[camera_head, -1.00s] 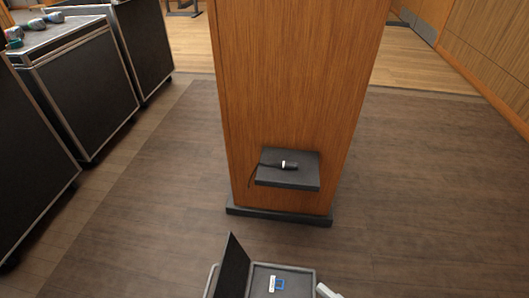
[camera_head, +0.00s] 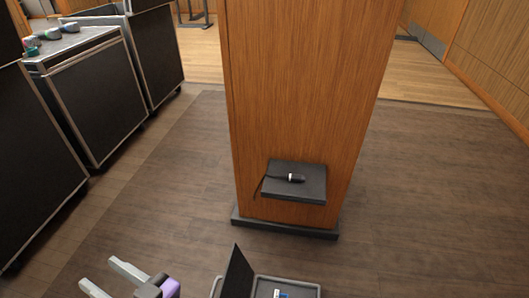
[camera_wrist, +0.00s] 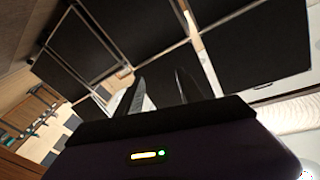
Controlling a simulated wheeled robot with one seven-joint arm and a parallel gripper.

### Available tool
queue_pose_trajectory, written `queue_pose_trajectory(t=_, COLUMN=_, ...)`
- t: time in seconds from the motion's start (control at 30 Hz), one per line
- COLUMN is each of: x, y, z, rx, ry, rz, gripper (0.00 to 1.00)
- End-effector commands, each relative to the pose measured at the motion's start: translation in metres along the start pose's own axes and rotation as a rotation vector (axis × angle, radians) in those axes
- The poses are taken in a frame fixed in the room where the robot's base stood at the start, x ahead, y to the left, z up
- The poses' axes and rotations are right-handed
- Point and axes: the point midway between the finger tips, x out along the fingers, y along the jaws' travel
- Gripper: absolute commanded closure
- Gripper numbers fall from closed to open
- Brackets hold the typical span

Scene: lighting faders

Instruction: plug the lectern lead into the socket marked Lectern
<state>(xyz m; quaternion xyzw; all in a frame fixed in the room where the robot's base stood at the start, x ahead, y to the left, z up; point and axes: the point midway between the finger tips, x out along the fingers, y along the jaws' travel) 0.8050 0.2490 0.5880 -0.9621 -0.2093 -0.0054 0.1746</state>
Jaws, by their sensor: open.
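A black lead with a plug (camera_head: 297,178) lies on a small dark shelf (camera_head: 312,193) on the front of the wooden lectern (camera_head: 295,90). The plug has a pale band, and its thin cable hangs over the shelf's left edge. My gripper (camera_head: 98,272) is at the bottom left of the head view, open and empty, well apart from the shelf and to its left. In the wrist view its two dark fingers (camera_wrist: 160,88) stand apart with nothing between them. I cannot make out a socket marked Lectern in either view.
Black flight cases (camera_head: 90,95) stand along the left, with small coloured items (camera_head: 50,36) on one. They also fill much of the wrist view (camera_wrist: 250,50). An open-lidded case (camera_head: 240,272) is at the bottom edge, cut off. The floor right of the lectern is clear.

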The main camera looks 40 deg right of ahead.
Motion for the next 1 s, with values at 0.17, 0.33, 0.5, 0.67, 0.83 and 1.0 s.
queue_pose_trajectory(t=0.17, x=0.066, y=-0.030, z=0.025, rx=-0.081, ry=-0.133, rz=-0.151, gripper=0.55)
queue_pose_trajectory(t=0.33, x=0.107, y=-0.037, z=0.063, rx=-0.207, ry=-0.313, rz=-0.263, gripper=0.55)
queue_pose_trajectory(t=0.5, x=0.131, y=-0.009, z=0.103, rx=-0.374, ry=-0.536, rz=-0.324, gripper=0.55)
queue_pose_trajectory(t=0.67, x=0.138, y=0.060, z=0.130, rx=-0.548, ry=-0.780, rz=-0.319, gripper=0.55)
queue_pose_trajectory(t=0.83, x=0.126, y=0.174, z=0.125, rx=-0.721, ry=-1.076, rz=-0.235, gripper=0.55)
queue_pose_trajectory(t=1.0, x=0.094, y=0.292, z=0.081, rx=-0.825, ry=-1.357, rz=-0.093, gripper=0.55)
